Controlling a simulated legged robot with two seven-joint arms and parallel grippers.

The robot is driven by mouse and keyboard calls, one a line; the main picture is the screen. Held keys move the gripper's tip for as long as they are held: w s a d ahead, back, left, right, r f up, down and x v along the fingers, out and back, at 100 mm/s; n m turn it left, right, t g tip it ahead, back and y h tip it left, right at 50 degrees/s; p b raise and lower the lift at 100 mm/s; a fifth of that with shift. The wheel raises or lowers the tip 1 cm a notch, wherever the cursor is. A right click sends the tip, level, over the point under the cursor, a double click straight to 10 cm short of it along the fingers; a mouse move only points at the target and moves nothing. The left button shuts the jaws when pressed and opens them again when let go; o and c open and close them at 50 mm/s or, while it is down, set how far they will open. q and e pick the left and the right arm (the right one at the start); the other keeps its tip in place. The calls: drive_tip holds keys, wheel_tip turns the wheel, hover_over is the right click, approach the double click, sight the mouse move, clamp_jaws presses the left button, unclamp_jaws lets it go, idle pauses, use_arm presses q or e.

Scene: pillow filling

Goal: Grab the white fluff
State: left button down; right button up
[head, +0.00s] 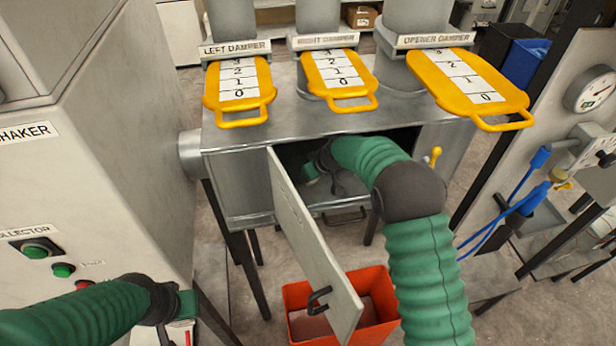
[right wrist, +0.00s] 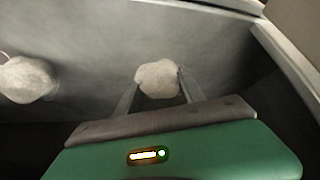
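In the right wrist view a lump of white fluff (right wrist: 157,78) lies at the tips of my right gripper (right wrist: 158,92), between its two spread fingers. I cannot tell whether the fingers touch it. A second white fluff lump (right wrist: 27,79) lies to the left, apart from the gripper. In the head view my right arm reaches through the open door (head: 315,245) into the metal box (head: 235,180); the gripper is mostly in shadow there and the fluff is not visible. My left gripper (head: 178,332) is at the bottom left, by the grey cabinet, its fingers unclear.
An orange-red bin (head: 298,298) stands on the floor below the door. Yellow damper plates (head: 240,90) stand above the box. The grey cabinet (head: 130,110) is at left. A gauge panel (head: 575,130) with blue-handled valves is at right.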

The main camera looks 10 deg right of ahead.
drive_tip(key=shift+s, duration=0.1)
drive_tip(key=c, duration=0.6)
drive_tip(key=shift+d, duration=0.1)
